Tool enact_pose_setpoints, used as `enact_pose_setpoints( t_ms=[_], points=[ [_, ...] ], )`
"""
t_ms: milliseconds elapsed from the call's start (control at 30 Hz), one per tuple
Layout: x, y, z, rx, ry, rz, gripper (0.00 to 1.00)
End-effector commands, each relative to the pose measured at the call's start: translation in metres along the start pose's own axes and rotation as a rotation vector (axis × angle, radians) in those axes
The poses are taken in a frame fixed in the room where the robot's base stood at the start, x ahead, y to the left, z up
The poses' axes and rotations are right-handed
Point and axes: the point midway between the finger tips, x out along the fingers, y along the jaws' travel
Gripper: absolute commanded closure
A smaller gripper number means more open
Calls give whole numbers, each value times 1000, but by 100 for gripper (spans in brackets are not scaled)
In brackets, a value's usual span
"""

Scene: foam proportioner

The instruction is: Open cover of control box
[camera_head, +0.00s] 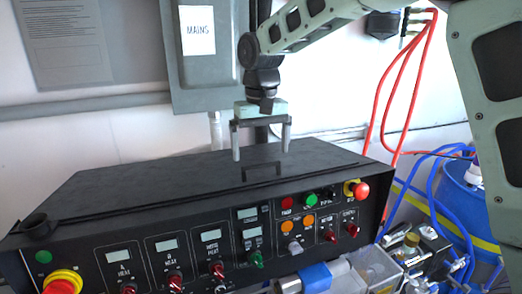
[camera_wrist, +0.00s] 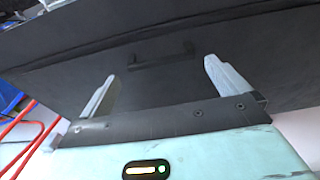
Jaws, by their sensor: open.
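The control box has a wide dark grey cover (camera_head: 140,188), which lies closed on top. A small dark handle (camera_head: 262,172) stands on the cover right of its middle. The handle also shows in the wrist view (camera_wrist: 162,54), beyond and between my fingers. My gripper (camera_head: 262,156) points down over the cover with its fingers spread wide, and nothing is between them. It appears apart from the handle, a little above and behind it. In the wrist view my gripper (camera_wrist: 160,75) has one finger on each side of the handle's line.
The front panel (camera_head: 195,260) carries switches, displays and a red knob (camera_head: 360,190). A black cup-like object (camera_head: 38,226) sits at the cover's left front corner. A grey MAINS box (camera_head: 205,55) hangs behind. Red hoses (camera_head: 378,95) and a blue drum (camera_head: 465,205) are at right.

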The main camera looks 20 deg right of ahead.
Motion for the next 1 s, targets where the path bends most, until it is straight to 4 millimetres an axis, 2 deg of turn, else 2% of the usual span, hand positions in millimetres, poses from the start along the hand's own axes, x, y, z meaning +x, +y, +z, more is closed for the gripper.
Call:
enact_pose_setpoints(
  t_ms=[233, 567, 667, 700, 767, 867, 1000],
  points=[
    [25, 0, 0, 0, -1, 1, 0],
    [29, 0, 0, 0, 0, 0, 0],
    [29, 0, 0, 0, 0, 0, 25],
    [29, 0, 0, 0, 0, 0, 36],
    [29, 0, 0, 0, 0, 0, 50],
    [29, 0, -1, 0, 0, 0, 50],
    [30, 0, -12, 0, 0, 0, 50]
  ],
)
